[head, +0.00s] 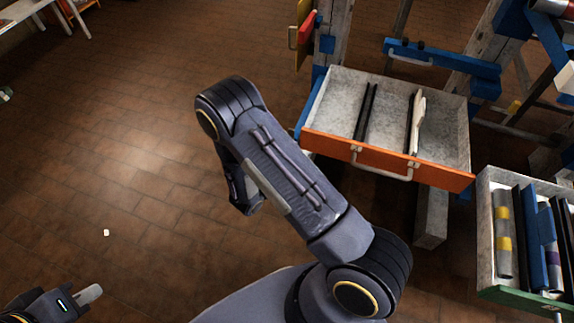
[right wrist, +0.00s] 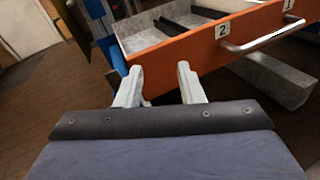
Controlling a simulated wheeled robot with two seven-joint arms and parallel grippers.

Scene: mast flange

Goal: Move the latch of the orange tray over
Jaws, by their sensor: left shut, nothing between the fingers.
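The orange tray is an open drawer with an orange front (head: 330,145) and grey walls, holding two dark dividers. A pale piece (head: 419,122) stands against the right divider; I cannot tell whether it is the latch. A metal handle (head: 383,172) is on the front. In the right wrist view the orange front (right wrist: 180,52) bears labels 2 and 1. My right gripper (right wrist: 159,82) is open and empty, with the front's left end beyond its fingers. In the head view my right arm mostly hides it. My left gripper (head: 90,293) is shut and empty at lower left, far from the tray.
A green-fronted drawer (head: 522,300) holding several rolls and dark dividers is at the right. A blue bar with a handle (head: 440,60) and wooden posts stand behind the orange tray. A yellow and red panel (head: 303,30) is at its upper left. The brick floor at left is mostly clear.

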